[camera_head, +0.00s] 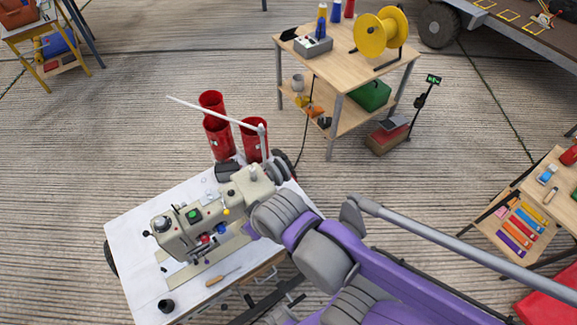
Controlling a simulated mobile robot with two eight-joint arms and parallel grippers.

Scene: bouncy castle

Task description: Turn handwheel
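A cream sewing machine (195,229) stands on a white-topped table (130,225). A dark grey round part at its right end looks like the handwheel (284,166). My purple and grey arm comes in from the lower right and covers the right part of the machine and table. Its grey joints lie just below and in front of the handwheel. I cannot make out the fingers of my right gripper, which seem hidden by the arm, so contact with the wheel cannot be told. My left gripper does not show.
A screwdriver (223,276) and a small black pot (166,305) lie near the table's front. Red cylinders (219,137) stand behind the table. A wooden bench (335,69) with a yellow reel (381,34) stands farther back.

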